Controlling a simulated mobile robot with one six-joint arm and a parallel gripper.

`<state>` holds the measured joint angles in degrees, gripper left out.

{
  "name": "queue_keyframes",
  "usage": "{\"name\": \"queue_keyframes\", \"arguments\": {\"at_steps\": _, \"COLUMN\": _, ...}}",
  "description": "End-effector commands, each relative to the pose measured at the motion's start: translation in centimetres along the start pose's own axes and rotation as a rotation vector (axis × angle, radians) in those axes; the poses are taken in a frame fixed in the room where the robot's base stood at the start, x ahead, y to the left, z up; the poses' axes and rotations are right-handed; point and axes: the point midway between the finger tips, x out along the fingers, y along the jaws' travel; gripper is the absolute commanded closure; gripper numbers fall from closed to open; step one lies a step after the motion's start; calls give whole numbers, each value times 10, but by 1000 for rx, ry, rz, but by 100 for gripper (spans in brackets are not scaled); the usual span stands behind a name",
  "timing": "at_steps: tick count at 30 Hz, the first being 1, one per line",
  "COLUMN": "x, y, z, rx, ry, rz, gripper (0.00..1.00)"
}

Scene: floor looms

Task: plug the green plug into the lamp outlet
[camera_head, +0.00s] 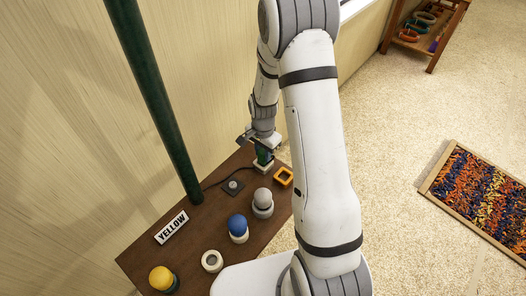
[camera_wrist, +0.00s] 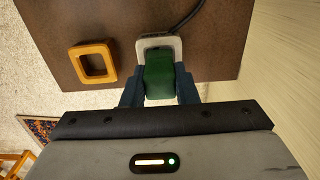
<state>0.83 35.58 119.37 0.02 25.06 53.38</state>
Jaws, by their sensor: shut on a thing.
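My gripper (camera_wrist: 159,92) is shut on the green plug (camera_wrist: 159,72), with a dark blue finger on each side of it. The plug also shows under my gripper in the head view (camera_head: 263,156). A pale grey square outlet (camera_wrist: 146,43) lies at the plug's far end in the wrist view. In the head view this outlet (camera_head: 262,168) is directly below the plug, on the brown table. A dark cable runs from the outlet's side. The plug covers the outlet's opening, so I cannot tell how deep it sits.
An orange square frame (camera_head: 284,176) lies beside the outlet. A dark green pole (camera_head: 154,90) stands behind.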

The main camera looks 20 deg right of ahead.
Motion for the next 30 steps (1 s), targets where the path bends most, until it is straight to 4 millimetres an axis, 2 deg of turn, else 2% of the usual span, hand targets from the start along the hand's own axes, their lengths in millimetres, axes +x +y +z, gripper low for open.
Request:
{"name": "queue_keyframes", "arguments": {"at_steps": 24, "x": 22, "y": 0, "z": 0, "rx": 0, "ry": 0, "rz": 0, "gripper": 100}}
{"name": "queue_keyframes", "arguments": {"at_steps": 25, "x": 20, "y": 0, "z": 0, "rx": 0, "ry": 0, "rz": 0, "gripper": 71}}
{"name": "queue_keyframes", "arguments": {"at_steps": 30, "x": 20, "y": 0, "z": 0, "rx": 0, "ry": 0, "rz": 0, "gripper": 57}}
